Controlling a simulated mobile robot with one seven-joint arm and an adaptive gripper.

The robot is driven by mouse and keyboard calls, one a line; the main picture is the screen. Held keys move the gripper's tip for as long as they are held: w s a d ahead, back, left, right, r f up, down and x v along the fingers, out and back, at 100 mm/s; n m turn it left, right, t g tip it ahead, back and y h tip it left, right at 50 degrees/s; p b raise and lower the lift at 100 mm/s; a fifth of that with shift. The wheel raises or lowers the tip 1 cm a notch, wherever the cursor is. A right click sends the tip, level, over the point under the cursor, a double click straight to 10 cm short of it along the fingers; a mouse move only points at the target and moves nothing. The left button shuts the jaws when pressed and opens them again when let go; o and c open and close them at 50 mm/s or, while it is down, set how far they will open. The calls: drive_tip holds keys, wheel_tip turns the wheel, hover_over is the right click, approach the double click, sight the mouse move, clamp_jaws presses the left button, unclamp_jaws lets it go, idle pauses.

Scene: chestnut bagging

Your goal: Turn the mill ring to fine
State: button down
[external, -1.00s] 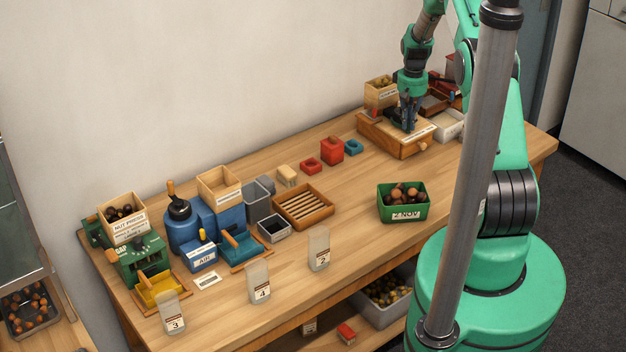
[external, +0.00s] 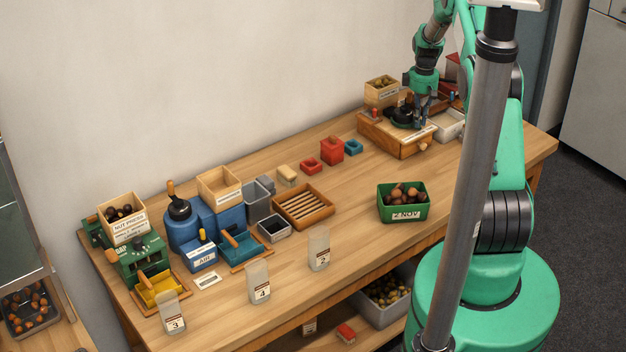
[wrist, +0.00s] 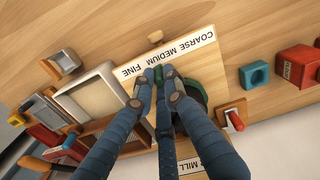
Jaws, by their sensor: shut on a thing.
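The mill is a wooden box (external: 385,137) at the right end of the bench, with a dark round ring (external: 402,115) on top. In the wrist view the ring (wrist: 193,95) is mostly hidden behind my fingers. A white scale strip (wrist: 202,40) on the mill reads COARSE, MEDIUM, FINE. My gripper (external: 422,126) is at the ring's right side in the external view. In the wrist view my gripper (wrist: 160,73) is shut on a small green part at the ring's edge, the ring tab. The tab lies near the strip between MEDIUM and FINE.
A wooden hopper box (external: 381,93) stands behind the mill, and a white tray (external: 449,125) is close on its right. Red (external: 331,150) and teal (external: 353,147) blocks sit to its left. A green bin (external: 403,207) of chestnuts stands in front, with bare bench between.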

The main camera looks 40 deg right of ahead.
drive_tip(key=shift+w+d+r+n+b, duration=0.1)
drive_tip(key=shift+w+d+n+b, duration=0.15)
drive_tip(key=shift+d+n, duration=0.45)
drive_tip(key=shift+w+d+r+n+b, duration=0.15)
drive_tip(key=shift+d+n+b, duration=0.2)
drive_tip(key=shift+n, duration=0.65)
drive_tip(key=shift+f, duration=0.1)
drive_tip(key=c, duration=2)
unclamp_jaws()
drive_tip(key=shift+c, duration=0.2)
drive_tip(key=shift+a, duration=0.1)
wheel_tip(320, 180, up, 12)
